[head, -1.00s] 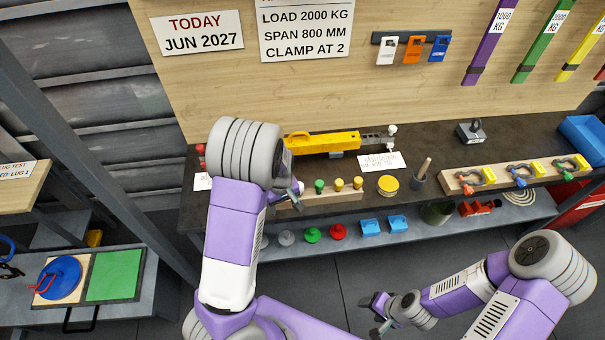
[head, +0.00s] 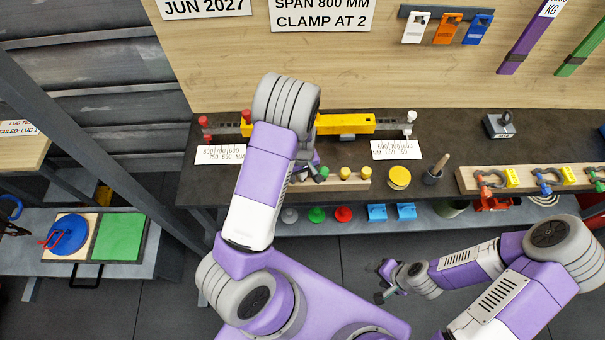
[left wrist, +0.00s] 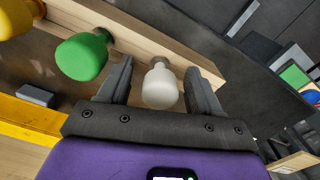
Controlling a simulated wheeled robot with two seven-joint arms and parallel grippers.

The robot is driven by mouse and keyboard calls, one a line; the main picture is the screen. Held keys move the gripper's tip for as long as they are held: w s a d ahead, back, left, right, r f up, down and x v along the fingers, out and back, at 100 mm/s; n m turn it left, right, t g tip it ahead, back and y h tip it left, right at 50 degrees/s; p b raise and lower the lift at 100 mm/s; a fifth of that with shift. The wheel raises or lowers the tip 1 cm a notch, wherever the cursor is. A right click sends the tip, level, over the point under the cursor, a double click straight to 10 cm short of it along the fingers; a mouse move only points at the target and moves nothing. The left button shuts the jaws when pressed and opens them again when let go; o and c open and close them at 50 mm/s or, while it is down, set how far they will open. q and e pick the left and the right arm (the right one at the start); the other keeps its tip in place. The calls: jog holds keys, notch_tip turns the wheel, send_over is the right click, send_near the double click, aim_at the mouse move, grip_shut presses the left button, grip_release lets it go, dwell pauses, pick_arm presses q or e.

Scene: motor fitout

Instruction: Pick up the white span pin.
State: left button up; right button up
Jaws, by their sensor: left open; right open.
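The white span pin (left wrist: 160,85) stands in the wooden rack (left wrist: 140,40) beside a green pin (left wrist: 82,56) in the left wrist view. My left gripper (left wrist: 158,68) is open, with one finger on each side of the white pin's head. A gap shows between the pin and each finger. In the head view my left gripper (head: 311,171) is at the rack's left end, and my arm hides the white pin there. My right gripper (head: 385,281) is open and empty, low in front of the bench.
The green pin and two yellow pins (head: 355,173) stand close along the rack. Behind it lies a yellow beam (head: 345,123) with red knobs (head: 204,121) at its left and a white knob (head: 411,117) at its right. A yellow disc (head: 399,177) sits right of the rack.

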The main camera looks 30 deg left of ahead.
pick_arm(q)
jog(key=c, duration=1.1)
notch_tip(320, 180, up, 10)
jog(key=shift+f+p, duration=0.1)
jog(key=shift+p, duration=0.25)
jog(key=shift+c, duration=0.2)
